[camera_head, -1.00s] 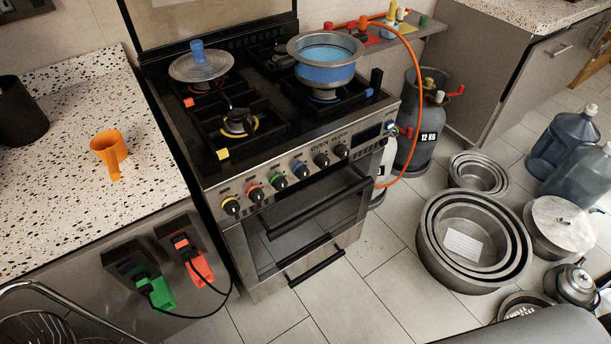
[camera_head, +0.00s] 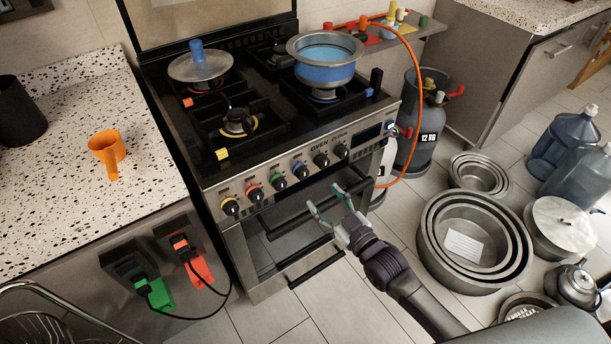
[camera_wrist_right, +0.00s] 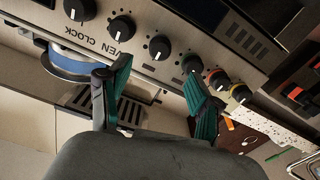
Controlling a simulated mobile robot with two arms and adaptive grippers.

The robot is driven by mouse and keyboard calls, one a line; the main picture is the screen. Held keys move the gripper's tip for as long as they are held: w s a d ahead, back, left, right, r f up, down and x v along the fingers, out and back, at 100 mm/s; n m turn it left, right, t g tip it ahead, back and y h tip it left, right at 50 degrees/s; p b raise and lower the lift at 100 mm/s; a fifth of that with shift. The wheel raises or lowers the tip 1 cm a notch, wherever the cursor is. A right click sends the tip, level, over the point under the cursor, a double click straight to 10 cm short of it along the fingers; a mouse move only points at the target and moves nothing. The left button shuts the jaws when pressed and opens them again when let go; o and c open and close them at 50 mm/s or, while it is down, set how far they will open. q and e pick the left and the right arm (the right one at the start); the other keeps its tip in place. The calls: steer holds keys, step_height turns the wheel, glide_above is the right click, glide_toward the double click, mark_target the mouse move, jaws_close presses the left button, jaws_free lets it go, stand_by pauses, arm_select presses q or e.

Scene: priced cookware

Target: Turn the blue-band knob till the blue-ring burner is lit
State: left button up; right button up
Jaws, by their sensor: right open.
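The blue-band knob (camera_head: 300,170) is on the front panel of the stove, fourth from the left. In the right wrist view it shows as a dark knob (camera_wrist_right: 159,47), its band hard to make out. The front right burner (camera_head: 324,95), beside a blue marker (camera_head: 369,92), sits under a wide metal pot (camera_head: 326,66); its ring is mostly hidden and I cannot see a flame. My right gripper (camera_head: 322,196) is open and empty, in front of the oven door and below the knobs, touching none. Its fingers also show in the right wrist view (camera_wrist_right: 157,72). My left gripper is out of view.
Yellow (camera_head: 230,206), red (camera_head: 255,193) and green (camera_head: 279,182) knobs sit to the left; two dark knobs sit to the right. The oven handle (camera_head: 318,208) runs below the panel. An orange hose (camera_head: 410,120) and gas cylinders (camera_head: 425,125) stand right of the stove.

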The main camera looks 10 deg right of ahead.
mark_target(305, 176)
steer(key=x, duration=0.9)
steer(key=c, duration=1.1)
steer(key=shift+c, duration=0.2)
